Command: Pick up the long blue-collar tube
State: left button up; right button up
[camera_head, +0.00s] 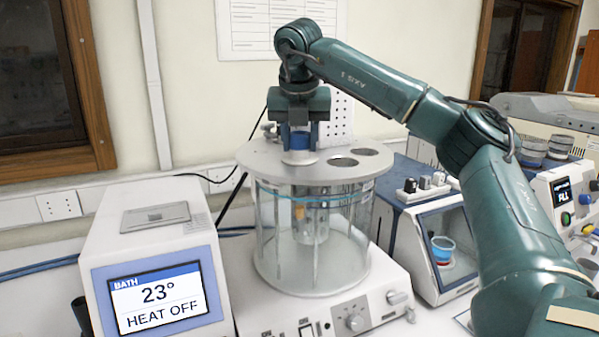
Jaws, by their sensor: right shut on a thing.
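The long blue-collar tube shows its blue collar (299,139) just above the round grey lid (262,160) of a clear glass bath (268,235). My right gripper (299,143) points straight down over the lid and is shut on the blue collar, with one finger on each side. The tube's lower part seems to hang below the lid inside the glass, but is hard to make out there. My left gripper is not in view.
The lid has two open holes (343,162) to the right of the collar. A display unit (160,290) reading "BATH 23° HEAT OFF" stands at left. A blue and white instrument (425,235) stands at right. My right arm spans the upper right.

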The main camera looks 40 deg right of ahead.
jog(key=c, duration=0.7)
jog(key=shift+o, duration=0.2)
jog(key=shift+r, duration=0.15)
jog(key=shift+r, duration=0.55)
notch_tip(320, 180, up, 16)
pick_arm(q)
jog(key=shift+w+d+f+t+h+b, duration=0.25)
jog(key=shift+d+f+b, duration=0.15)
jog(key=shift+b, duration=1.15)
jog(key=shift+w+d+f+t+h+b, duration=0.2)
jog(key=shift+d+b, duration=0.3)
jog(key=shift+b, duration=1.05)
pick_arm(e)
jog(key=s+a, duration=1.2)
jog(key=s, duration=0.1)
jog(key=shift+a+r, duration=0.2)
jog(key=shift+r, duration=0.15)
